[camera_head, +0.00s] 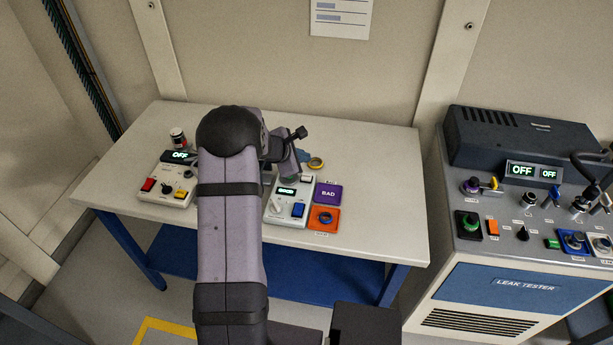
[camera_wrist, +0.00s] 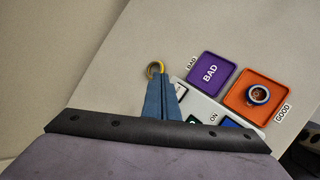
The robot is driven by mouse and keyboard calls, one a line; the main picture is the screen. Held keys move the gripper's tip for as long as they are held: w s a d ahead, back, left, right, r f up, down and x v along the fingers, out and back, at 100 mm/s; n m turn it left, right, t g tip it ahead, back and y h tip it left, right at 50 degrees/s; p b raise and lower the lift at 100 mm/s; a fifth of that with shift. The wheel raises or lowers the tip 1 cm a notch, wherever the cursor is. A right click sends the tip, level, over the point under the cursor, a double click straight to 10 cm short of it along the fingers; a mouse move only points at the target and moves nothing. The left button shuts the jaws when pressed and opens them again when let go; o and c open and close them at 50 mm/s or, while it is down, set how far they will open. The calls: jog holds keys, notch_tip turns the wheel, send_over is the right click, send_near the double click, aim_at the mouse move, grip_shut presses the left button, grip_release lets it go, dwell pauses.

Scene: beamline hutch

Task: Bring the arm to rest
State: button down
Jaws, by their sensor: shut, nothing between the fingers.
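My gripper (camera_wrist: 156,78) shows in the wrist view as two blue fingers pressed together, with nothing between them. In the head view its blue fingers (camera_head: 304,156) are partly hidden behind my wrist, over the back of the white table (camera_head: 375,150). A yellow ring (camera_head: 316,163) lies on the table close by the fingertips in the picture. It also shows in the wrist view (camera_wrist: 154,66), partly covered by the fingers. I cannot tell how high the fingers are above the table.
A white control box (camera_head: 297,208) stands under my wrist. Beside it are an empty purple BAD tray (camera_head: 328,193) and an orange GOOD tray (camera_head: 318,226) holding a blue ring (camera_head: 325,217). Another box reading OFF (camera_head: 168,185) and a small can (camera_head: 178,138) stand left. The leak tester (camera_head: 520,285) stands right.

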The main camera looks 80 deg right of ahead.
dwell(0.3)
jog(key=w+a+r+m+t+y, duration=0.1)
jog(key=w+a+r+t, duration=0.15)
jog(key=w+a, duration=1.15)
jog(key=w+a+r+m+y, duration=0.1)
jog(key=w+a, duration=0.4)
jog(key=a, duration=0.2)
jog(key=w+a+m+y, duration=0.1)
jog(key=w+a, duration=0.3)
jog(key=a, duration=0.3)
jog(key=s+a+y, duration=0.2)
jog(key=a, duration=1.4)
jog(key=s+a+m+t+y, duration=0.1)
jog(key=s+a+y, duration=0.1)
jog(key=a, duration=1.5)
jog(key=shift+s+r+y, duration=0.2)
jog(key=shift+s+y, duration=0.05)
jog(key=shift+y, duration=0.45)
